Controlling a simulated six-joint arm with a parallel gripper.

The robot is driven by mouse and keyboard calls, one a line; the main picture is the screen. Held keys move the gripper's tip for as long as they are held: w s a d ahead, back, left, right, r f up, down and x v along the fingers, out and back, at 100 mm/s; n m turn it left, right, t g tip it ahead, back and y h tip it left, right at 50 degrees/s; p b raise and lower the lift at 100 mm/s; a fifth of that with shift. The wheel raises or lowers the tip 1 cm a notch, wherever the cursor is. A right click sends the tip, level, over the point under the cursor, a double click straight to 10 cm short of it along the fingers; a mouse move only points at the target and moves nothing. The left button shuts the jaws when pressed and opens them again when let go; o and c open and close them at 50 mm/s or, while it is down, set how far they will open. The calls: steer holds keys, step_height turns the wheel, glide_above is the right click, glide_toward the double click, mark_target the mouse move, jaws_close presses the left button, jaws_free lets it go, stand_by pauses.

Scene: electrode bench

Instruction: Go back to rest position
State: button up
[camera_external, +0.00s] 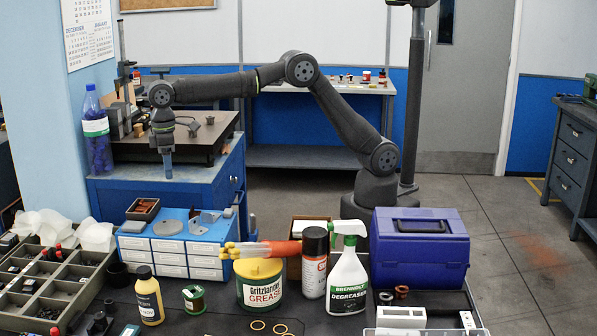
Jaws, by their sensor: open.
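My gripper (168,170) points down at the left, over the front part of the blue cabinet's top (205,172). It is small in the picture; its jaws are open and I see nothing held in it. My arm reaches left from its base behind the purple toolbox, with the elbow raised and the forearm about level. I cannot tell whether the fingertips touch the cabinet top.
A bottle with purple contents (96,140) stands left of my gripper, and a dark plate with a stand (185,145) lies behind it. In front are a drawer unit (170,246), a grease tub (259,284), a degreaser bottle (348,282) and a purple toolbox (419,250).

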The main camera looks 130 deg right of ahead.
steer(key=w+a+f+n, duration=0.1)
steer(key=a+f, duration=0.2)
steer(key=a, duration=0.6)
steer(key=w+a+f+n, duration=0.1)
steer(key=a+f+n, duration=0.1)
steer(key=a, duration=0.8)
steer(key=shift+w+f+n, duration=0.3)
steer(key=shift+w+f, duration=0.1)
steer(key=shift+f, duration=0.25)
